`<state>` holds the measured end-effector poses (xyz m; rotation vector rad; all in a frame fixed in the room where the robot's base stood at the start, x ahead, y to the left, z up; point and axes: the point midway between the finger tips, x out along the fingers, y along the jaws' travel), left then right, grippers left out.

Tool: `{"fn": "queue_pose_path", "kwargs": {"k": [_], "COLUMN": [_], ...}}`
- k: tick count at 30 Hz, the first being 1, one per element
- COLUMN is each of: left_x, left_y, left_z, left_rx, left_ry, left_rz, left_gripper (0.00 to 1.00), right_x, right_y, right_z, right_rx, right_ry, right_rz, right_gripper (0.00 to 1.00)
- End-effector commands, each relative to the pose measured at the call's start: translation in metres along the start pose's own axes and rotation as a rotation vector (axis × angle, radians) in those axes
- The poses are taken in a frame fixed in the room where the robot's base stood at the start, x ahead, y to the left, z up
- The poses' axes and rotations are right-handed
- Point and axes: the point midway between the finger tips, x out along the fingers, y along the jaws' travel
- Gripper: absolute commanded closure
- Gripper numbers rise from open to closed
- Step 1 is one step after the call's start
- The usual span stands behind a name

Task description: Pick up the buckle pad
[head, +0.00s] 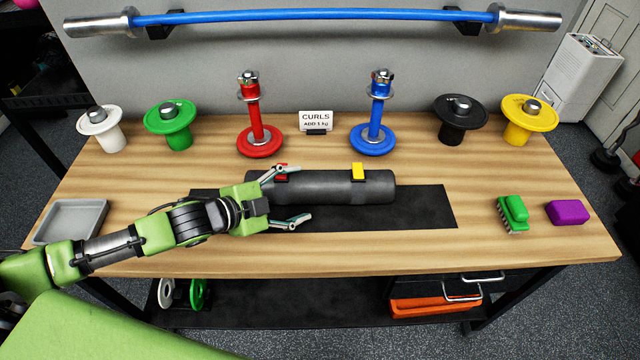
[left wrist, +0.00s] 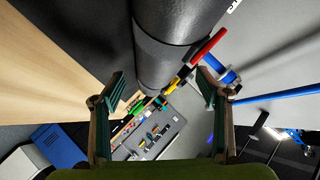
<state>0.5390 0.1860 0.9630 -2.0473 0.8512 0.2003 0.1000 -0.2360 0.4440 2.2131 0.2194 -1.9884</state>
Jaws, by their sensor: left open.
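The buckle pad is a thick dark grey roll (head: 325,188) lying sideways on a black mat (head: 425,210) on the bench. It has a red buckle (head: 281,178) near its left end and a yellow buckle (head: 358,172) toward its right. My left gripper (head: 300,194) is open at the pad's left part, one finger over the pad and the other in front of it over the mat. In the left wrist view the pad (left wrist: 168,40) runs between the open fingers (left wrist: 160,73); no grip on it shows. My right gripper is not in view.
Red (head: 256,130) and blue (head: 376,130) upright posts stand behind the pad by a "CURLS" sign (head: 316,121). White, green, black and yellow flanged pieces line the back. A grey tray (head: 70,222) is left; a green brush (head: 513,212) and purple block (head: 566,212) are right.

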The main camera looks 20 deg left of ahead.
Motion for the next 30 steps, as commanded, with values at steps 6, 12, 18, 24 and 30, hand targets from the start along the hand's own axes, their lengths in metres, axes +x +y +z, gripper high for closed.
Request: {"fn": "queue_pose_path", "kwargs": {"k": [6, 12, 18, 24, 30], "left_x": [0.014, 0.043, 0.058, 0.058, 0.058], "left_y": [-0.002, -0.003, -0.001, 0.0, 0.0], "left_z": [-0.003, -0.007, -0.006, -0.005, -0.005], "left_rx": [-0.001, -0.002, 0.001, 0.001, 0.001], "left_ry": [0.001, 0.0, 0.0, 0.0, 0.0], "left_rz": [0.0, 0.0, 0.002, 0.002, 0.003], "left_gripper": [0.31, 0.31, 0.31, 0.31, 0.69], "right_x": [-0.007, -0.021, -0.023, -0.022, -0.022], "right_y": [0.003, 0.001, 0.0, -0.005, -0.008], "right_z": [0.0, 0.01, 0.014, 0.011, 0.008], "right_rx": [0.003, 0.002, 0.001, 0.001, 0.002], "right_ry": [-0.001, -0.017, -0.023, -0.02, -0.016], "right_rz": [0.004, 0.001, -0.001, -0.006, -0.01], "right_gripper": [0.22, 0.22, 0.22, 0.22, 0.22]}}
